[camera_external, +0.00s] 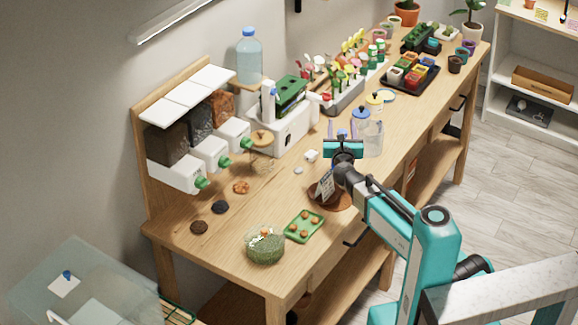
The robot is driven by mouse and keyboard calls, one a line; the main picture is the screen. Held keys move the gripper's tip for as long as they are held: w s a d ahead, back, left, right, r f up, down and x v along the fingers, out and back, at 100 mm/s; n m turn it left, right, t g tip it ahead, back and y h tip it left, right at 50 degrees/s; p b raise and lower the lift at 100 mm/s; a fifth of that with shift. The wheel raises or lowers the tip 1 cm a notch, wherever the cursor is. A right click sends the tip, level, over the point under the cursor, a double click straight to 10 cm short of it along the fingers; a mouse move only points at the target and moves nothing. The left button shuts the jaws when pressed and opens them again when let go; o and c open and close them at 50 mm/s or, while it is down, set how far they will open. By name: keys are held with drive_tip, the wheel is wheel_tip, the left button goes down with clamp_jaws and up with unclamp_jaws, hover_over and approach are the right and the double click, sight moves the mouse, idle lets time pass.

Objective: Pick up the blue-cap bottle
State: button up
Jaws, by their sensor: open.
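A large clear-blue bottle with a blue cap (249,58) stands upright on a small wooden ledge at the back of the bench, against the wall. A smaller clear container (371,137) stands mid-bench, beside a blue-topped item (361,114); I cannot tell whether these form a bottle. My gripper (342,138) is above the middle of the bench, just left of the clear container and well to the right of the large bottle. It is open. The arm and gripper body hide part of the bench beneath, and I see nothing held.
White dispensers with green spouts (211,152) line the left back. A white box with green tools (288,127) stands behind my gripper. A green tray (305,226) and a moss-filled bowl (265,248) lie at the front. Seedling trays (410,78) fill the far end.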

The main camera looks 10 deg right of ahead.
idle(0.3)
clamp_jaws()
drive_tip(key=shift+r, duration=0.1)
idle(0.4)
wheel_tip(320, 180, up, 10)
drive_tip(key=shift+p, duration=0.3)
idle(0.4)
idle(0.5)
